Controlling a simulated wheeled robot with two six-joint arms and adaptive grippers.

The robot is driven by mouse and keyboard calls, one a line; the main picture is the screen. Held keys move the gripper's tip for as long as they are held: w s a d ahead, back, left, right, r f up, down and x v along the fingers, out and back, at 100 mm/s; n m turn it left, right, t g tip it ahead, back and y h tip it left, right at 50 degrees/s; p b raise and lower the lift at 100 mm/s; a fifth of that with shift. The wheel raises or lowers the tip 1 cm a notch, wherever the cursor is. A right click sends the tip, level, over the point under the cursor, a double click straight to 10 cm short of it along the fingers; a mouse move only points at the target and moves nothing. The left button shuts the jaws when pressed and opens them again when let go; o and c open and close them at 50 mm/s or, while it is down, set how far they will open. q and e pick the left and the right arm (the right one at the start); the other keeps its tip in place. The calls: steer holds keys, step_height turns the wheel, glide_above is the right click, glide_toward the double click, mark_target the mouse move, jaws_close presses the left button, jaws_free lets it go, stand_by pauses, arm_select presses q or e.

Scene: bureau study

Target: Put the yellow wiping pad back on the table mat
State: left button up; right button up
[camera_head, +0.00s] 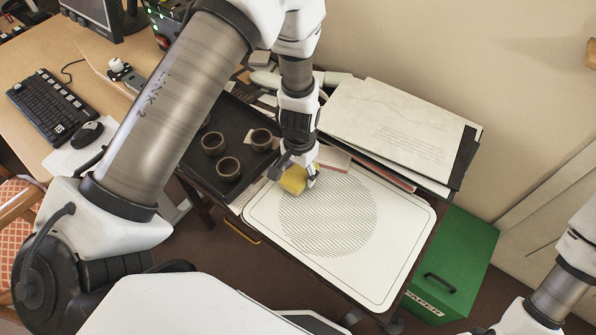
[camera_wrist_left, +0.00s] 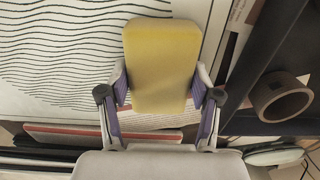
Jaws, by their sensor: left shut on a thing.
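The yellow wiping pad (camera_head: 294,179) is between the fingers of my left gripper (camera_head: 297,176), which is shut on it. In the left wrist view the pad (camera_wrist_left: 162,65) stands out past the fingertips of the gripper (camera_wrist_left: 160,90), with a finger on each side. The white table mat (camera_head: 395,215), with a striped circle, lies on the table. The pad is over the upper left part of the mat in the head view. I cannot tell whether it touches the mat. My right gripper is not in view; only part of that arm shows at the lower right.
A dark tray (camera_head: 196,157) with brown cups (camera_head: 228,168) stands left of the mat. Papers and folders (camera_head: 390,125) are stacked behind it. A green box (camera_head: 455,260) stands on the right. A desk with a keyboard (camera_head: 48,107) is at the left. Most of the mat is clear.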

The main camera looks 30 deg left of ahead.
mark_target(299, 172)
arm_select(q)
steer(key=shift+f, duration=0.15)
steer(key=o, duration=1.2)
steer(key=shift+r, duration=0.2)
step_height(299, 172, up, 12)
steer(key=shift+s, duration=0.1)
